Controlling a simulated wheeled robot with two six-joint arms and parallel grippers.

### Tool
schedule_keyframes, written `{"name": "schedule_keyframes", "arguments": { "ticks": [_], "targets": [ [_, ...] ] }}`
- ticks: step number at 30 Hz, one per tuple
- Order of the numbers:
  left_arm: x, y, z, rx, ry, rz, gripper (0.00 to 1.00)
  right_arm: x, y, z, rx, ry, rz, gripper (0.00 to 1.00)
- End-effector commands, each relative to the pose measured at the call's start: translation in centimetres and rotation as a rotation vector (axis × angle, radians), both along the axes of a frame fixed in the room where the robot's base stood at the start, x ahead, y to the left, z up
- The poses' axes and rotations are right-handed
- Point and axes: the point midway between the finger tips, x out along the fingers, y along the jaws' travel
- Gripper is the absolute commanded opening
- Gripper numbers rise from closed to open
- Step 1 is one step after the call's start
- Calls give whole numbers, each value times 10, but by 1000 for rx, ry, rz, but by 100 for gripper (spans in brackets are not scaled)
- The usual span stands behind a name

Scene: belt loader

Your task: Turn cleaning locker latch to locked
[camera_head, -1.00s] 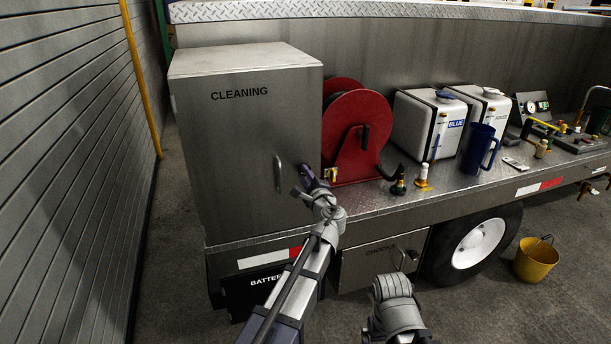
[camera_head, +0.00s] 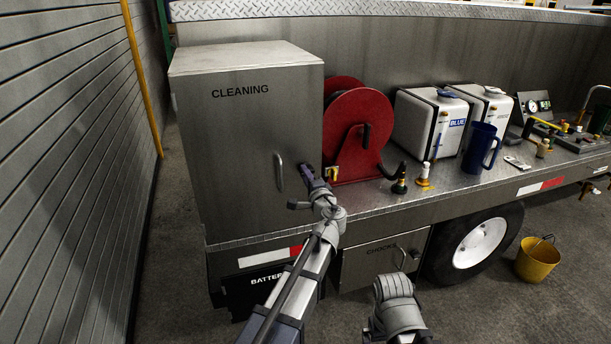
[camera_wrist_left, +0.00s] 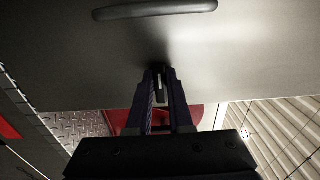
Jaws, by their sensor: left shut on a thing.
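The cleaning locker (camera_head: 245,140) is a grey metal box marked CLEANING, at the left of the truck deck, with its door closed. Its curved door handle (camera_head: 279,172) also shows at the top of the left wrist view (camera_wrist_left: 155,10). My left gripper (camera_head: 305,170) is at the right edge of the door, right of the handle. In the left wrist view its dark fingers (camera_wrist_left: 160,76) are shut on a small dark latch (camera_wrist_left: 162,84) against the door face. The fingers hide most of the latch, so I cannot tell its exact turn. My right gripper is not visible.
A red hose reel (camera_head: 358,135) stands close to the right of the locker. White tanks (camera_head: 425,125), a blue jug (camera_head: 480,148) and small bottles stand further right on the deck. A chocks drawer (camera_head: 380,262) is below. A yellow bucket (camera_head: 537,260) is on the floor.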

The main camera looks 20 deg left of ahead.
Motion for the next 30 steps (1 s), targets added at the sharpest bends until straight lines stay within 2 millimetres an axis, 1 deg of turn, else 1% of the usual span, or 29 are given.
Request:
{"name": "schedule_keyframes", "arguments": {
  "ticks": [10,11,18,26,30],
  "targets": [
    [0,0,-1,-5,-1,1,0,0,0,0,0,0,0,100],
    [0,0,-1,-5,-1,1,22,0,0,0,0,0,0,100],
    [0,0,0,-3,-1,1,49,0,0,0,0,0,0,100],
    [-2,-1,0,-2,0,0,49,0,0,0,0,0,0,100],
    [-15,-9,0,-2,0,-2,49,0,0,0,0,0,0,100]
  ]
}}
